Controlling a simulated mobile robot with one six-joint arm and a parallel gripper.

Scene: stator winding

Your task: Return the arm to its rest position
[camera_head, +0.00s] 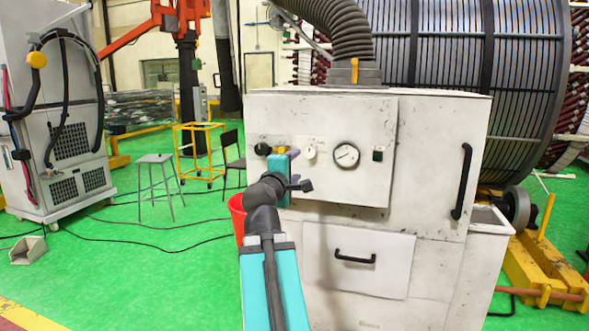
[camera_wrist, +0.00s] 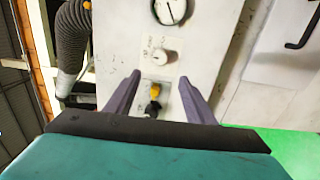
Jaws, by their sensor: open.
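My gripper (camera_wrist: 160,77) is open, with its two purple fingers spread apart in the wrist view. It points at the white cabinet's control panel (camera_wrist: 130,45). A black knob with a yellow part (camera_wrist: 154,96) shows between the fingers, and nothing is seen held. I cannot tell how far the fingertips are from the knob. In the head view my teal and black arm (camera_head: 268,280) reaches from the bottom up to the left part of the panel. The wrist hides part of the panel there, and the fingers are hard to make out.
The white cabinet (camera_head: 435,190) has a gauge (camera_head: 346,155), a drawer handle (camera_head: 354,258) and a door handle (camera_head: 462,182). A red bin (camera_head: 237,215) stands beside it, partly hidden. Green floor (camera_head: 150,270) is mostly clear.

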